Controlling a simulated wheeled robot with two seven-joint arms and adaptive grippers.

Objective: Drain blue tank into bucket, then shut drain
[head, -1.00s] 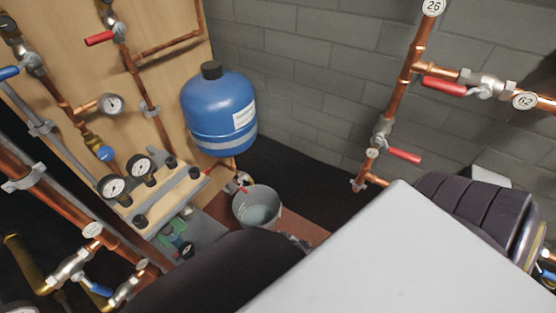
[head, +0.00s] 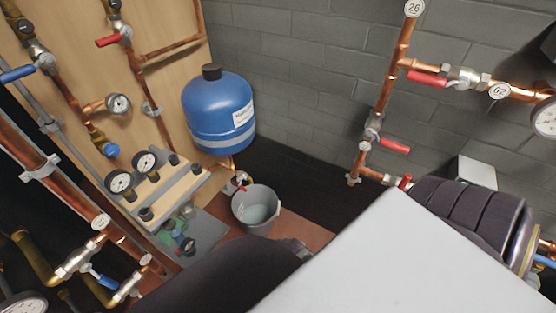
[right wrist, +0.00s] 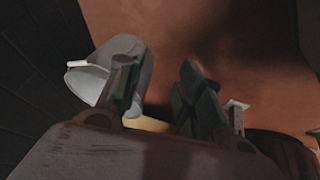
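The blue tank (head: 218,112) with a black cap and a white label hangs by the wooden panel in the head view. Below it a small drain valve with a red handle (head: 242,187) sits on a copper pipe, just above the bucket's rim. The grey bucket (head: 257,228) stands upright on the reddish floor under it; I cannot tell whether it holds water. In the right wrist view my right gripper (right wrist: 160,92) has its fingers apart with nothing between them. A pale bucket-like shape (right wrist: 88,82) lies beyond its left finger. My left gripper is in neither view.
A manifold with gauges (head: 145,162) stands left of the bucket. Copper pipes with red-handled valves (head: 385,143) run along the grey brick wall at the right. More pipes (head: 75,200) cross the lower left. Some reddish floor (head: 300,232) right of the bucket is clear.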

